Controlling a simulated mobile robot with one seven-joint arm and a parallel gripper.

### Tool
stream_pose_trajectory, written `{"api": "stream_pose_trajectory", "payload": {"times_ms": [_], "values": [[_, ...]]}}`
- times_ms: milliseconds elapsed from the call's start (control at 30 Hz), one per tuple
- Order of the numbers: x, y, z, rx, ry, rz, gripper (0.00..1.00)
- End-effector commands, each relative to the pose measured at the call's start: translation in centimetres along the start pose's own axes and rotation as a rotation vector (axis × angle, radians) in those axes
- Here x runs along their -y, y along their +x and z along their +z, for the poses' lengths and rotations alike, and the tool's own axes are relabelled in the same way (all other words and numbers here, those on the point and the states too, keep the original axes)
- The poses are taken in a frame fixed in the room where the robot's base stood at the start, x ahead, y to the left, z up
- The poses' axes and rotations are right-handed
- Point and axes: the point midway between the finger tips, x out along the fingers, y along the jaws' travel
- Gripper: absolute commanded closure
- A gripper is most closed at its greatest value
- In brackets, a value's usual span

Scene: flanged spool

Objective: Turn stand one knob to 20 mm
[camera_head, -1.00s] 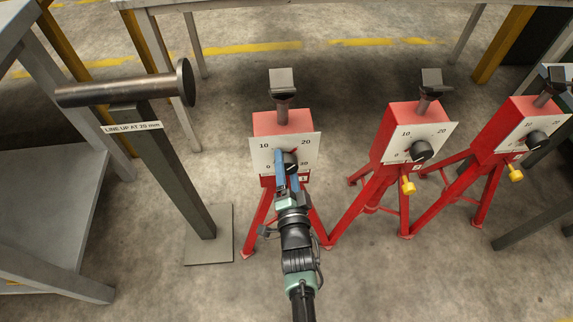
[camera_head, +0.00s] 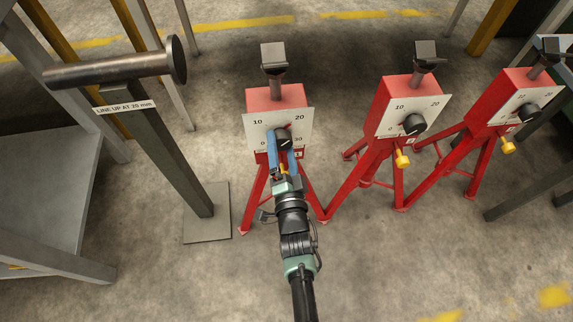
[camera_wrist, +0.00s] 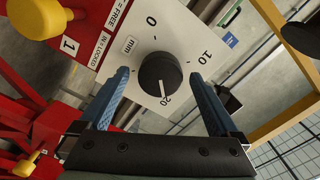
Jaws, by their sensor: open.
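Stand one (camera_head: 275,97) is a red tripod stand with a white dial plate (camera_head: 255,134) marked 0, 10, 20 and 30. Its black knob (camera_head: 283,140) sits low on the plate, partly covered by my gripper (camera_head: 281,147). In the wrist view the knob (camera_wrist: 158,70) has a white pointer line that points at the 20 mark. My gripper (camera_wrist: 159,80) is open, with one blue finger on each side of the knob. A gap shows between each finger and the knob. The 30 mark is hidden there.
A yellow lock knob (camera_wrist: 35,15) beside an "IN = LOCKED" label is on stand one. A metal spool (camera_head: 115,68) rests on a post at left, labelled "LINE UP AT 25 mm" (camera_head: 124,108). Two similar red stands (camera_head: 405,105) (camera_head: 515,95) stand to the right.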

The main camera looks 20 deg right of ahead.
Motion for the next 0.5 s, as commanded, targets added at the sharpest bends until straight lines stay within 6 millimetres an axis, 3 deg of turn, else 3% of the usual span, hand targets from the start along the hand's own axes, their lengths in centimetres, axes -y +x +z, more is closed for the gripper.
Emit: {"api": "stream_pose_trajectory", "payload": {"times_ms": [300, 500], "values": [[0.1, -6.9, -0.1, 0.003, 0.0, 0.003, 0.03], [0.0, -9.9, 0.0, 0.003, 0.0, 0.003, 0.03]]}}
